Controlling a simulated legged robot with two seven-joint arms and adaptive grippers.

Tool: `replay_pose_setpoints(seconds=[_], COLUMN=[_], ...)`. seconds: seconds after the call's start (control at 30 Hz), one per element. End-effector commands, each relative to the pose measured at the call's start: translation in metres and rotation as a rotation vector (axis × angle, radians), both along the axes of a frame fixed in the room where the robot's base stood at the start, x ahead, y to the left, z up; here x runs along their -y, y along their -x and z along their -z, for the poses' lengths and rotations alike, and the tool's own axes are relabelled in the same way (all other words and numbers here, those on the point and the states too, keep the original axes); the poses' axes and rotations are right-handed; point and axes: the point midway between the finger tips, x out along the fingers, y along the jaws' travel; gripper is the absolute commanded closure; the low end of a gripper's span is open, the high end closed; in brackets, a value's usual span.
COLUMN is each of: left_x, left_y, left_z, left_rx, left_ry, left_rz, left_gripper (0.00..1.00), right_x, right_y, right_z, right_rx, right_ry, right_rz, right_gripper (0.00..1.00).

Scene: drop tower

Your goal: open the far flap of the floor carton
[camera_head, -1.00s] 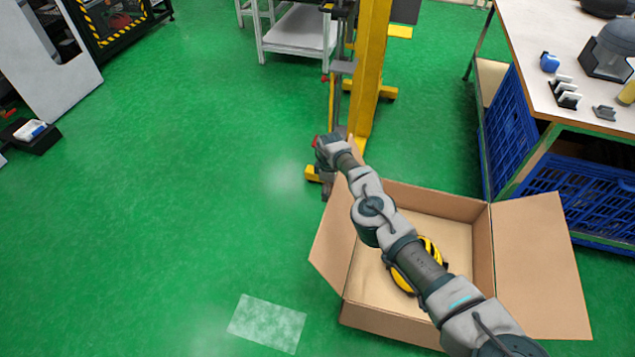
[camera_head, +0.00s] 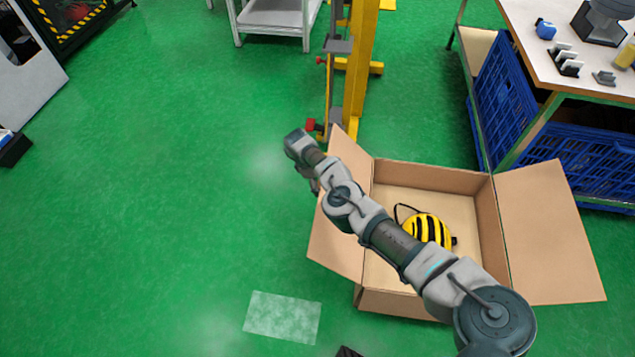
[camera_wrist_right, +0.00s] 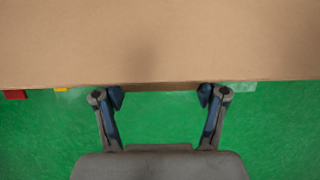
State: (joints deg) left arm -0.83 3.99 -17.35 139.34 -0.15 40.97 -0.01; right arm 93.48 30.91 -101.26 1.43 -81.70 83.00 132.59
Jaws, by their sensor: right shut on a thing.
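The floor carton (camera_head: 486,222) stands open, its inside in view. Its left flap (camera_head: 340,240) leans outward to the left, partly covered by my right arm. Its right flap (camera_head: 548,235) is folded out to the right. My right gripper (camera_head: 315,186) is at the outer edge of the left flap. In the right wrist view the flap (camera_wrist_right: 160,40) fills the upper part, and its edge runs by the fingertips of my right gripper (camera_wrist_right: 160,96), which is shut on the flap. My left gripper is not in view.
A yellow-and-black striped item (camera_head: 428,230) lies in the carton. A yellow post (camera_head: 360,70) stands behind it. A workbench (camera_head: 590,75) with blue crates (camera_head: 503,105) is at the right.

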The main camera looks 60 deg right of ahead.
Motion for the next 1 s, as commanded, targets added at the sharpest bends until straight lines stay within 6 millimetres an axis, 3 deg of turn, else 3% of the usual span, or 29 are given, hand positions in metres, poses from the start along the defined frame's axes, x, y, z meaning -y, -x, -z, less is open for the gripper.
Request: replay_pose_setpoints(seconds=[0.1,0.13,0.2,0.23,0.53,0.67,1.0], left_x=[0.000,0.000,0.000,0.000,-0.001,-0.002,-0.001], left_y=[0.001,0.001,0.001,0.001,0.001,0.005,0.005], left_z=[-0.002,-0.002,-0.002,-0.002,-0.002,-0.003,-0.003], left_rx=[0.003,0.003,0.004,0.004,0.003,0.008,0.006], left_ry=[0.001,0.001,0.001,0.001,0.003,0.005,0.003], left_rz=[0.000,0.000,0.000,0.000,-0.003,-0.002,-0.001], left_gripper=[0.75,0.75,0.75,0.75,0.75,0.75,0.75], right_x=[0.008,0.008,0.008,0.007,0.003,0.002,-0.002], right_y=[-0.002,-0.002,-0.002,-0.002,-0.002,-0.005,-0.030], right_z=[-0.007,-0.007,-0.007,-0.007,-0.004,-0.012,-0.079], right_rx=[0.014,0.014,0.015,0.015,0.008,0.007,0.010], right_ry=[0.017,0.017,0.015,0.015,0.008,0.007,0.006], right_rz=[0.005,0.005,0.004,0.004,0.001,0.001,0.002], right_gripper=[0.91,0.24,0.06,0.02,0.02,0.02,0.02])
